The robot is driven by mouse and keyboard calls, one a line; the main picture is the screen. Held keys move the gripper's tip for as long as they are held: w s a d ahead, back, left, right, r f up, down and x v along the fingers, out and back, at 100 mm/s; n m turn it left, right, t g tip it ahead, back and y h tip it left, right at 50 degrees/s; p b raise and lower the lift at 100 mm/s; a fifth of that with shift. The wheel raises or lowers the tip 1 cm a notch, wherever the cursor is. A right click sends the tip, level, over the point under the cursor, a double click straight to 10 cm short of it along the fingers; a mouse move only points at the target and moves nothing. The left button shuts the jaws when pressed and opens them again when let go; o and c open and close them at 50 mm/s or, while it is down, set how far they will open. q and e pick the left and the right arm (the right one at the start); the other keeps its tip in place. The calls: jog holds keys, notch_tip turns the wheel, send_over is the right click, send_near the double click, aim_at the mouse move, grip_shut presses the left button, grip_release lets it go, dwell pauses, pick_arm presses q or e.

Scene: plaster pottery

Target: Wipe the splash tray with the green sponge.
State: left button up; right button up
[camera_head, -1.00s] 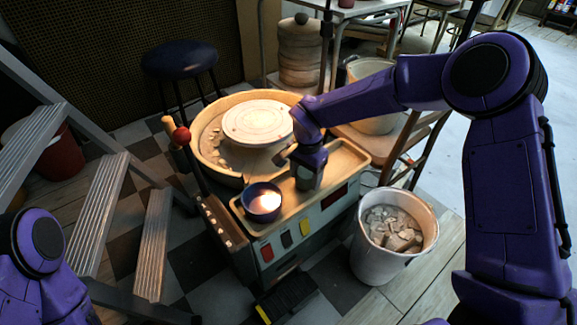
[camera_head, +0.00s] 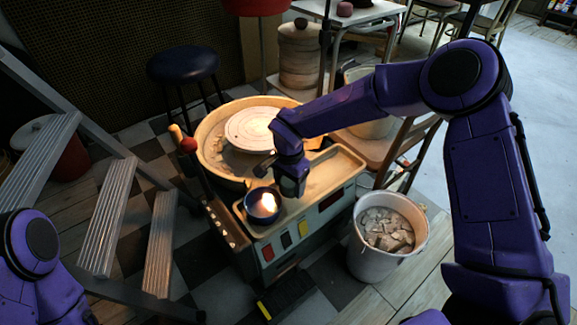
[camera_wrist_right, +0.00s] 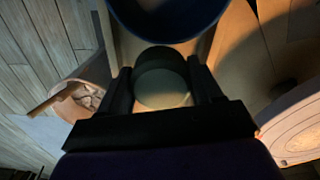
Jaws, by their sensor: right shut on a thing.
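The tan splash tray (camera_head: 338,165) lies along the top front of the pottery wheel's body. My right gripper (camera_head: 292,188) is low over the tray's middle, just right of the dark blue bowl (camera_head: 262,208). In the right wrist view, the gripper (camera_wrist_right: 163,88) is shut on a rounded, dull grey-green thing, apparently the green sponge (camera_wrist_right: 162,90). The blue bowl (camera_wrist_right: 170,25) is close in front of it. Whether the sponge touches the tray is hidden. My left gripper is out of view; only part of that arm shows at lower left.
The wheel head (camera_head: 250,127) sits in a round basin behind the tray. A red-knobbed lever (camera_head: 188,144) stands at its left. A white bucket of scraps (camera_head: 388,235) stands on the floor at right. A stool (camera_head: 183,62) and stepladder (camera_head: 110,215) are left.

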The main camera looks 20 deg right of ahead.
aim_at(290, 181)
jog(key=shift+r+p, duration=2.1)
jog(key=shift+p, duration=0.15)
